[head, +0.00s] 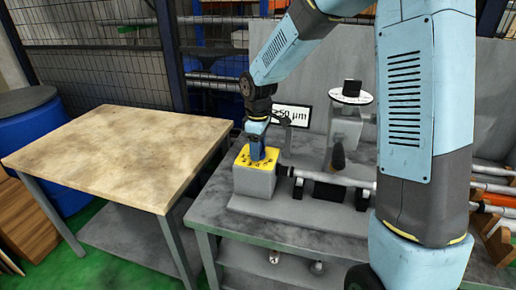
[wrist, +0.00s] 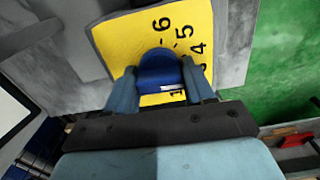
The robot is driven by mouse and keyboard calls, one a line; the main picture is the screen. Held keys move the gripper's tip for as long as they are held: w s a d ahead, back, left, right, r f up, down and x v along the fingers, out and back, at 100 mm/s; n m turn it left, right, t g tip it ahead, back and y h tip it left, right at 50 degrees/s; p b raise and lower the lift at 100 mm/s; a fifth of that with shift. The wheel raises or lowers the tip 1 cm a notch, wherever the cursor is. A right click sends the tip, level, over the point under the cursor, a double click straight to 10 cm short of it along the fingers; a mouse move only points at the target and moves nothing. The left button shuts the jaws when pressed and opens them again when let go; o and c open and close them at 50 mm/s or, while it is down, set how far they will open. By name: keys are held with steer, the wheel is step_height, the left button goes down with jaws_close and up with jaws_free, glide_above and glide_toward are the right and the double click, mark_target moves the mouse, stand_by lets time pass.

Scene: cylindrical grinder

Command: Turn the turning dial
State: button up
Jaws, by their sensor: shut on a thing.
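The turning dial (wrist: 160,70) is a dark blue knob on a yellow plate (wrist: 120,40) printed with black numbers. In the wrist view the 6, 5 and 4 show clearly, and a 1 shows beside the right finger. My gripper (wrist: 159,76) is shut on the dial, with one light blue finger on each side. The lower part of the plate and any pointer mark are hidden by my gripper. In the head view my gripper (head: 258,146) points down onto the yellow plate (head: 242,160) on top of the grey block (head: 253,182).
The block stands on the grey machine bench (head: 225,222). Right of it lie a horizontal shaft (head: 346,181) and a post with a round white scale (head: 351,97). A "50 µm" sign (head: 291,115) stands behind. The wooden-topped table (head: 110,150) at left is bare.

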steer(key=shift+d+n, duration=0.15)
steer(key=shift+n, duration=1.35)
steer(key=o, duration=1)
steer(key=shift+r, duration=0.1)
step_height(320, 180, up, 14)
steer(key=shift+f, duration=0.25)
